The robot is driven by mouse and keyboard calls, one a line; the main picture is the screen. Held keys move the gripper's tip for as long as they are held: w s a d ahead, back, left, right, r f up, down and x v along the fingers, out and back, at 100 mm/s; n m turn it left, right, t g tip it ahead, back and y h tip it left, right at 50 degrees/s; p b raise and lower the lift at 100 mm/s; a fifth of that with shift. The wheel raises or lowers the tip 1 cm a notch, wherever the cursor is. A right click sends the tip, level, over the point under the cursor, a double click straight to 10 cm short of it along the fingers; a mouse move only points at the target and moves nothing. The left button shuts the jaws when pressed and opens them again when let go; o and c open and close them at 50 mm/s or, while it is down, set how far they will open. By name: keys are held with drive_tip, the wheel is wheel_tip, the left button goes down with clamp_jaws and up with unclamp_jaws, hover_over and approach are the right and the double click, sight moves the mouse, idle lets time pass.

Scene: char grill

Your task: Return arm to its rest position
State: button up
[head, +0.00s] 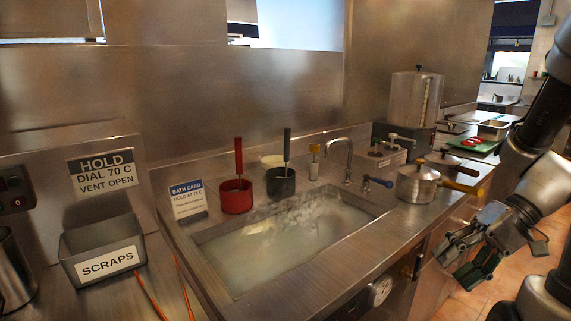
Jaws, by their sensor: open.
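My arm shows at the right edge of the head view. My gripper (468,262) hangs beside the counter front at the lower right, over the tiled floor. Its fingers are open and I see nothing between them. It is apart from the pot and the counter things.
A water-filled sink (285,245) is set in the steel counter. Around it stand a red holder (236,196), a black holder (281,182), a faucet (347,155) and a lidded pot (416,186). A scraps bin (104,248) stands left. Floor (460,302) near my gripper looks clear.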

drive_tip(key=s+d+r+t+h, duration=0.1)
drive_tip(key=r+t+h, duration=0.1)
drive_tip(key=r+h, duration=0.2)
drive_tip(key=s+d+r+n+t+h, duration=0.1)
drive_tip(key=s+r+t+h, duration=0.1)
drive_tip(key=r, duration=0.6)
drive_tip(key=shift+s+d+t+h, duration=0.15)
drive_tip(key=shift+d+t+h, duration=0.35)
drive_tip(key=shift+h, duration=0.9)
drive_tip(key=shift+a+r, duration=0.1)
drive_tip(key=shift+a, duration=0.05)
idle(5.2)
